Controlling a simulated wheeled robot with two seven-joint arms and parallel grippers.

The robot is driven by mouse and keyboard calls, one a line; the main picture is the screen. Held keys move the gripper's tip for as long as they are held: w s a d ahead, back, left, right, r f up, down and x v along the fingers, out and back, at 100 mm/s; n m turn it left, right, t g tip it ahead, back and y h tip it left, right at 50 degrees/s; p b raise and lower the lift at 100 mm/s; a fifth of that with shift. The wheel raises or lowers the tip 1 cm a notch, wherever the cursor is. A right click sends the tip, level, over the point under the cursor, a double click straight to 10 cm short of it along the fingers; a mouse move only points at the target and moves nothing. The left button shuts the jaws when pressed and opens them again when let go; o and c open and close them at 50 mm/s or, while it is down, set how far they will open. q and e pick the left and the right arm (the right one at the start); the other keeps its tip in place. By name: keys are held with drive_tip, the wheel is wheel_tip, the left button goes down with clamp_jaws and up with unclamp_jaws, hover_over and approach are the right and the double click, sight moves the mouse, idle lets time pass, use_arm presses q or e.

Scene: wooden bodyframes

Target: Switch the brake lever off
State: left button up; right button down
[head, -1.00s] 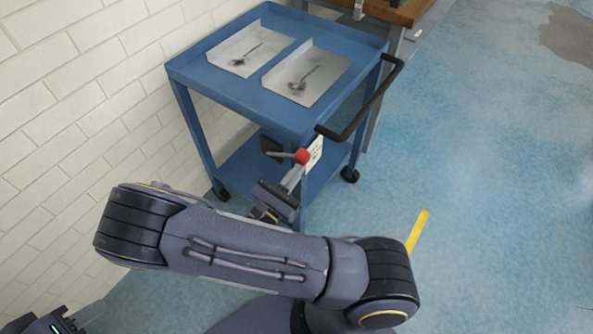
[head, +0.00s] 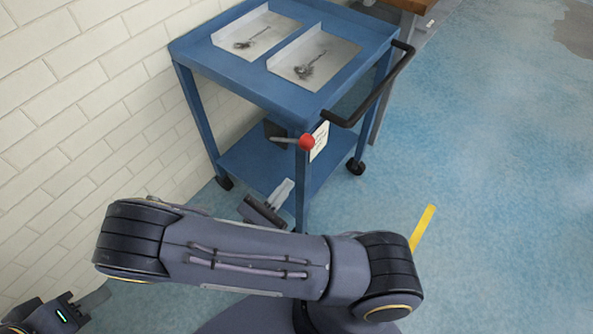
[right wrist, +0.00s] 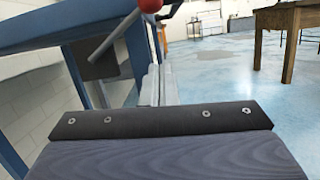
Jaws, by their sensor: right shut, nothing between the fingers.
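The brake lever is a thin grey rod with a red ball knob (head: 306,142). It comes out of a dark mount (head: 272,130) under the top of the blue cart (head: 232,75), and the rod looks nearly level. In the right wrist view the knob (right wrist: 150,4) is at the top edge and the rod slopes down left to the dark mount (right wrist: 91,60). My right gripper (head: 284,187) is shut and empty, below the knob and apart from it; its fingers (right wrist: 158,86) point toward the cart. My left gripper (head: 95,300) is at the lower left, far from the lever; its jaw gap is unclear.
The cart carries two grey trays (head: 318,60) and has a black push handle (head: 380,92). A white label (head: 319,140) sits beside the knob. A brick wall (head: 80,90) stands at the left. Blue floor (head: 490,180) is open at the right, with a yellow stripe (head: 422,228).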

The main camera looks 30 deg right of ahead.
drive_tip(key=v, duration=0.3)
drive_tip(key=shift+s+a+f, duration=0.1)
drive_tip(key=shift+s+a, duration=0.1)
drive_tip(key=shift+a, duration=0.1)
idle(0.3)
